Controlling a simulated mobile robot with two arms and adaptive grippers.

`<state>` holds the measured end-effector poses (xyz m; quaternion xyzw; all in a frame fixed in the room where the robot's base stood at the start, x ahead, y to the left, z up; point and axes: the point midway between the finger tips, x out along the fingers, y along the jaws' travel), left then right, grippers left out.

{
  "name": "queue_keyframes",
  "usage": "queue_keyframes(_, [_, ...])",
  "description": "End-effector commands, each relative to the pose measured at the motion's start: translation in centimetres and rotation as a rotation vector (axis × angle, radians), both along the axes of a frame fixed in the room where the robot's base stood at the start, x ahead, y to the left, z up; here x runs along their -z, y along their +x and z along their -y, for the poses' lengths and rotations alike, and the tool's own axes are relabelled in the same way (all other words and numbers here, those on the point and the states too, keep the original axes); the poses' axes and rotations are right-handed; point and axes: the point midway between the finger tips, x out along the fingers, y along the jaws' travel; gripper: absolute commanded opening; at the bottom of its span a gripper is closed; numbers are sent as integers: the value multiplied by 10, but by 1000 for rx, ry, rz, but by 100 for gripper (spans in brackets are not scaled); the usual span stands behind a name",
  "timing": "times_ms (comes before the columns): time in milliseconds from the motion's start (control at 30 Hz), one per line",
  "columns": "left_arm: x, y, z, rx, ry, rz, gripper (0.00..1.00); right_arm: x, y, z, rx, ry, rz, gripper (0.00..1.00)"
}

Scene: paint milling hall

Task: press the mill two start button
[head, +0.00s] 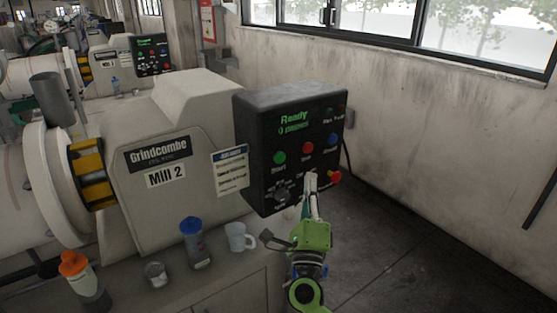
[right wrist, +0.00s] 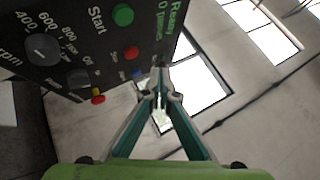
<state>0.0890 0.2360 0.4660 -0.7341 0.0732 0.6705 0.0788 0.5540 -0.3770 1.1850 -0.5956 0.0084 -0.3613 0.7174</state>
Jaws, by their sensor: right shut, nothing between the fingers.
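The Mill 2 control box (head: 252,150) is a dark panel with a green display reading "Ready". Its round green start button (head: 279,158) sits at the left above the label "Start". The right wrist view also shows the green button (right wrist: 123,14), with the red stop button (right wrist: 131,53) beside it. In the head view the red stop button (head: 308,148) is right of the green one. My right gripper (head: 311,176) is shut and empty in front of the panel's lower right part, below the stop button. It appears apart from the start button. My left gripper is out of view.
A red knob on yellow (head: 334,177) is at the panel's lower right, close to my right gripper. A mug (head: 240,237), a blue-capped bottle (head: 196,243), a glass (head: 155,274) and an orange-capped bottle (head: 84,281) stand on the ledge below. Open floor (head: 400,250) lies to the right.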

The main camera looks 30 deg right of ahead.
Motion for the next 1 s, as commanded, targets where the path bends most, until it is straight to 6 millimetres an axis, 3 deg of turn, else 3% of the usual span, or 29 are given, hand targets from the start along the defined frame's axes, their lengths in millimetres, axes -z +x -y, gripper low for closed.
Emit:
queue_keyframes(267, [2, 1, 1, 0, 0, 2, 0, 1, 7, -1, -2, -1, 0, 0])
queue_keyframes(700, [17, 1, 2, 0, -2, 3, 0, 1, 65, -6, -1, -2, 0, 0])
queue_keyframes(1000, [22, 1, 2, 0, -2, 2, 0, 1, 87, -7, -1, -2, -2, 0])
